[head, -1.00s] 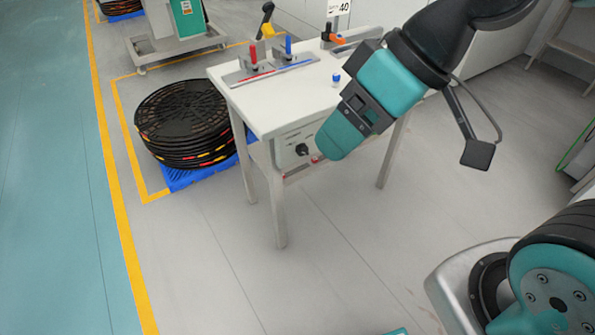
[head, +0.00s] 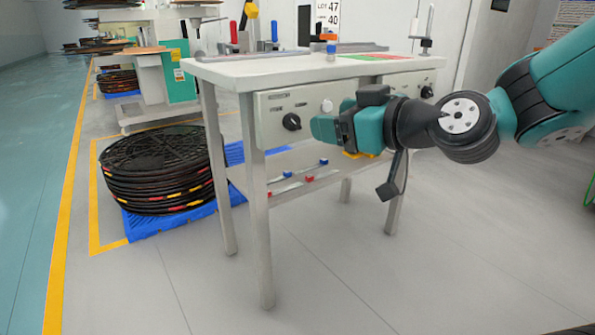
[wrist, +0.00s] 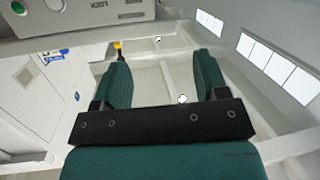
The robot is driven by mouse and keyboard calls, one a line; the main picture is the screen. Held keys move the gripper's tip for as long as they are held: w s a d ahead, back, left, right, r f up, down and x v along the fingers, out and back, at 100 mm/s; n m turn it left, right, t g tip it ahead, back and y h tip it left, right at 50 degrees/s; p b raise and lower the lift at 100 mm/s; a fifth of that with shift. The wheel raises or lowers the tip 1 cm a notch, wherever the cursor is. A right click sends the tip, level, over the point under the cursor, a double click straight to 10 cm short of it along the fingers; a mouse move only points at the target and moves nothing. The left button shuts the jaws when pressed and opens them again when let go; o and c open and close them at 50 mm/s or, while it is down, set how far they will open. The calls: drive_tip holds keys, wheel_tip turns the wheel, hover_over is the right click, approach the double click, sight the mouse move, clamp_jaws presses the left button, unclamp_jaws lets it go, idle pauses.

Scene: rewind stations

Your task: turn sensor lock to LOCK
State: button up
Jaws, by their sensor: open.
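A black rotary knob (head: 291,121) sits on the grey control panel (head: 268,137) under the front edge of the white table. The panel's small labels are too small to read in the head view, so the knob's setting is unclear. My gripper (head: 318,128) is level, a little right of this knob. In the wrist view its two green fingers (wrist: 163,82) are spread with nothing between them. The panel (wrist: 75,18) shows there at the upper left, outside the fingers, with a green button (wrist: 20,7). The black knob is not seen in the wrist view.
The table top (head: 262,70) holds fixtures. Stacked black reels (head: 160,170) stand at left. Floor in front is clear.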

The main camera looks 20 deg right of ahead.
drive_tip(key=w+d+f+t+h+b, duration=0.2)
drive_tip(key=d+f+b, duration=0.2)
drive_tip(key=f+b, duration=0.2)
drive_tip(key=m+t+p, duration=0.1)
drive_tip(key=p, duration=0.3)
approach(296, 123)
drive_tip(key=x, duration=0.9)
drive_tip(key=shift+w, duration=0.35)
drive_tip(key=shift+c, duration=0.2)
drive_tip(key=c, duration=0.9)
